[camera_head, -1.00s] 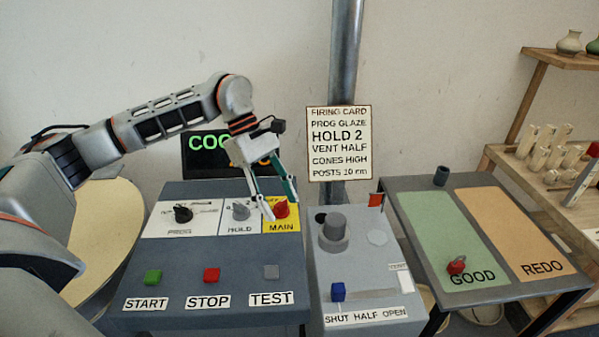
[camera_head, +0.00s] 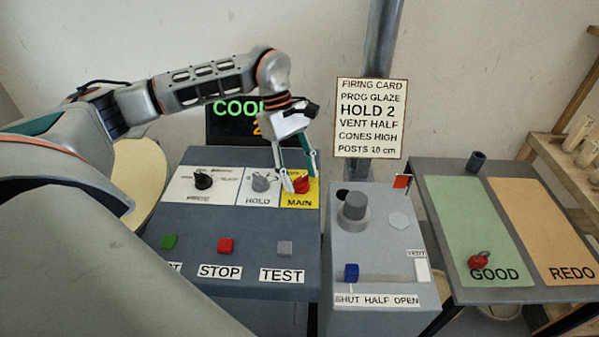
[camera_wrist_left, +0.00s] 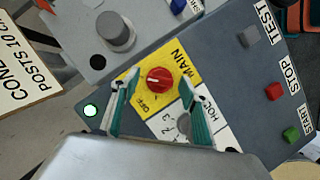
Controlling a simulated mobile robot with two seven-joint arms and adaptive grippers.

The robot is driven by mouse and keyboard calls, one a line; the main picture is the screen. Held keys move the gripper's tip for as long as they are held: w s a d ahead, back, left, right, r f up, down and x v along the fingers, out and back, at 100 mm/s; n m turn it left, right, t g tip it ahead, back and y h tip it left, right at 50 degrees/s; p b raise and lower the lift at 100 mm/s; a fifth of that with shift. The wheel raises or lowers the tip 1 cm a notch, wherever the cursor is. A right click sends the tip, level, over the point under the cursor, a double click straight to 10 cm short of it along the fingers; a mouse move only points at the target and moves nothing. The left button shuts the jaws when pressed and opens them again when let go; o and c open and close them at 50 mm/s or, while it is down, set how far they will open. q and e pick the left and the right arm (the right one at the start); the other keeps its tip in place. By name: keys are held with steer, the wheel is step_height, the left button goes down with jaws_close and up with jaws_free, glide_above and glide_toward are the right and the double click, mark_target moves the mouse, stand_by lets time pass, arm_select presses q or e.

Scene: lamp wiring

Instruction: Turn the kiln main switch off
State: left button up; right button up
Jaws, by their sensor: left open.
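The kiln main switch is a red round knob (camera_head: 301,185) on a yellow plate marked MAIN (camera_head: 299,203), at the right end of the control panel's upper row. In the left wrist view the red knob (camera_wrist_left: 160,79) shows a pale pointer line, with OFF lettered on the yellow plate beside it. My left gripper (camera_head: 300,183) is open at the knob. In the wrist view its two fingers (camera_wrist_left: 158,105) stand apart, one on each side, with the knob a little beyond the tips. I cannot tell whether they touch it. My right gripper is not in view.
The grey HOLD knob (camera_head: 262,183) sits close to the left of the main switch. START, STOP (camera_head: 226,245) and TEST buttons lie in front. The vent box (camera_head: 372,250) with its blue slider stands at the right. A firing card (camera_head: 370,118) hangs behind.

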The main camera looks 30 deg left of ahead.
arm_select(q)
steer(key=shift+c, duration=0.7)
steer(key=c, duration=1)
steer(key=shift+o, duration=0.2)
